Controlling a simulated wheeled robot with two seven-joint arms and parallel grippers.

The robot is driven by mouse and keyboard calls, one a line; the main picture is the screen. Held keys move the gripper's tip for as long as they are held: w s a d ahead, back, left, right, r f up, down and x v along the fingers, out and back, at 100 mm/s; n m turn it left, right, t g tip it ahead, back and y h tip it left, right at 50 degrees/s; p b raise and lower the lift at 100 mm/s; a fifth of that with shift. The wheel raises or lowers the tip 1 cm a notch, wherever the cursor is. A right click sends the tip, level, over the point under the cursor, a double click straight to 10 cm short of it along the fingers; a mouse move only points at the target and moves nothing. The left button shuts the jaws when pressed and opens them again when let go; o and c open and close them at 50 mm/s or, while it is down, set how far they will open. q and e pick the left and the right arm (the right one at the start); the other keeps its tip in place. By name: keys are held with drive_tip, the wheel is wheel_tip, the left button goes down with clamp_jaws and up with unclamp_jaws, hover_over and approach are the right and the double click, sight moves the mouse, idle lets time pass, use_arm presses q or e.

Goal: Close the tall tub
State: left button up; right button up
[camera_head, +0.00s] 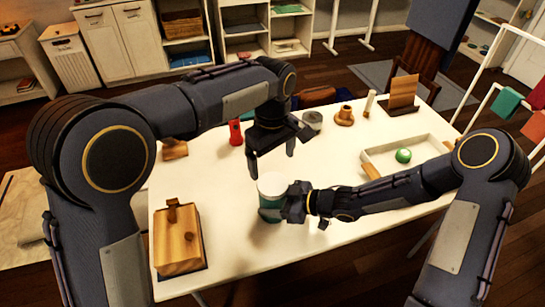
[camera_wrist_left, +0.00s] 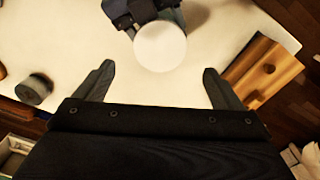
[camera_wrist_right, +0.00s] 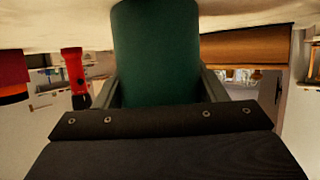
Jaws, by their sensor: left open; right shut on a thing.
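The tall tub (camera_head: 270,211) is green with a white round top (camera_head: 272,184) and stands upright on the white table. Its white top shows from above in the left wrist view (camera_wrist_left: 160,47). I cannot tell how firmly that top sits. My right gripper (camera_head: 290,205) is shut on the tub's side, with its fingers on either side of the green body (camera_wrist_right: 155,55) in the right wrist view. My left gripper (camera_head: 271,163) is open and empty, pointing down above the tub and a little behind it.
A wooden box (camera_head: 178,240) stands at the table's left front. A shallow tray (camera_head: 432,141) holding a green ball (camera_head: 403,155) is at the right, behind my right arm.

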sight(273, 183)
use_arm(q)
drive_tip(key=shift+f, duration=4)
drive_tip(key=c, duration=1)
drive_tip(key=shift+c, duration=0.2)
drive_tip(key=m, duration=0.3)
drive_tip(key=shift+m, duration=0.3)
drive_tip(key=o, duration=1.1)
